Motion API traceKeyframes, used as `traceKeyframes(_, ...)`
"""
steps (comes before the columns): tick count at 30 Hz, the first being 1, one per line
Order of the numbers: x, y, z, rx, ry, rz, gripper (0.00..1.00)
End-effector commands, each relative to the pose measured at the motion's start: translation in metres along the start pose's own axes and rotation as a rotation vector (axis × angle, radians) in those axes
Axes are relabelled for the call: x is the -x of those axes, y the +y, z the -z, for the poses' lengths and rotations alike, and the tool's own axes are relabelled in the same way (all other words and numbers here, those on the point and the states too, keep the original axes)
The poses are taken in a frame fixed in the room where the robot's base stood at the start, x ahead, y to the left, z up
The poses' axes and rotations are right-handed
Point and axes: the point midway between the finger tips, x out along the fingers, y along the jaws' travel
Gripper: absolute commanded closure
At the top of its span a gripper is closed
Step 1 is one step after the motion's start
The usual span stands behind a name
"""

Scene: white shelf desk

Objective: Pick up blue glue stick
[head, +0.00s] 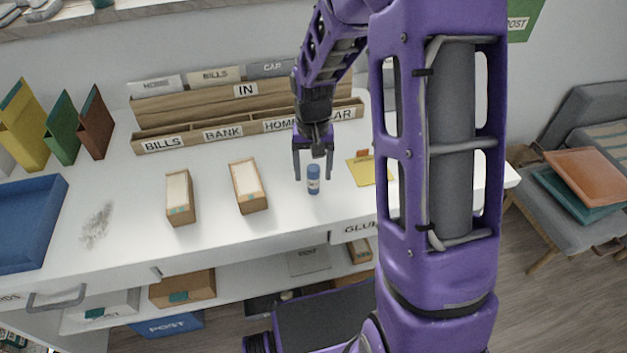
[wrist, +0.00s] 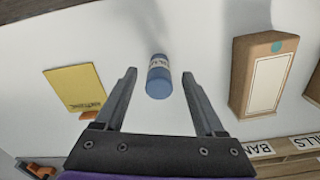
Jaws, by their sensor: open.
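The blue glue stick (head: 313,180) stands upright on the white desk, near its front edge, with a white label around it. My gripper (head: 313,172) is open, pointing down, just behind and above the glue stick in the head view. In the wrist view the glue stick (wrist: 158,77) shows between and slightly beyond the tips of the open fingers (wrist: 160,73). The fingers do not appear to touch it, and nothing is held.
A cardboard box (head: 248,187) stands left of the glue stick, with another box (head: 180,198) beyond it. A yellow envelope (head: 368,172) lies to the right. A wooden organizer (head: 245,115) stands behind. A blue tray (head: 28,222) is far left.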

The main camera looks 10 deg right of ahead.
Motion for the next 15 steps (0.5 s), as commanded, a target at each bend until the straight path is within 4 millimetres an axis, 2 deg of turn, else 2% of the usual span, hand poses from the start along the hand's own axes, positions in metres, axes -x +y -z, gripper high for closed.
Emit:
traceKeyframes(1, -0.011, 0.002, -0.001, 0.0, -0.004, -0.001, 0.29)
traceKeyframes(6, -0.029, 0.001, -0.001, -0.001, -0.002, 0.0, 0.29)
traceKeyframes(14, -0.03, 0.001, 0.0, -0.001, 0.0, 0.0, 0.29)
traceKeyframes(15, -0.03, 0.001, 0.0, 0.0, 0.0, 0.0, 0.34)
